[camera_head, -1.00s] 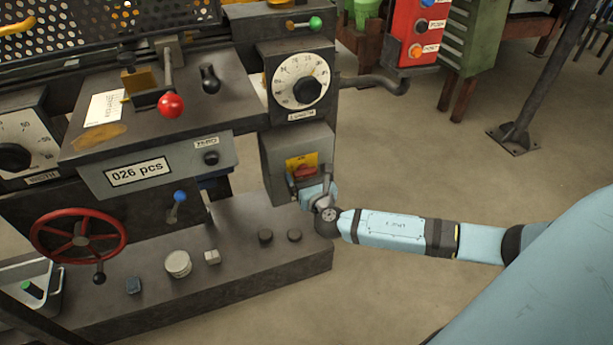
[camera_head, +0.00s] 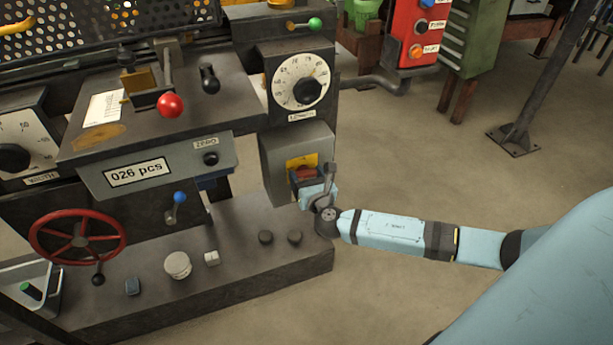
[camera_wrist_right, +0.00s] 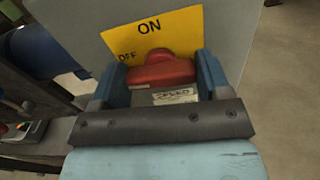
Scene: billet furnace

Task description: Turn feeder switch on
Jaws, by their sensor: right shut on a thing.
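The feeder switch is a red knob (camera_wrist_right: 162,75) on a yellow plate (camera_wrist_right: 120,38) marked ON at the top and OFF at the left. In the head view the knob (camera_head: 305,172) sits on the front of a grey box (camera_head: 283,152). My right gripper (camera_wrist_right: 164,76) is shut on the red knob, with one finger on each side of it. A pale label, partly hidden by the gripper, lies just below the knob in the wrist view. In the head view the gripper covers the lower part of the plate. My left gripper is not in view.
A round dial (camera_head: 301,80) is above the switch box. A dark base ledge (camera_head: 235,262) with several small parts runs below. A red handwheel (camera_head: 78,237) and a red-ball lever (camera_head: 170,104) are to the left. The floor to the right is open.

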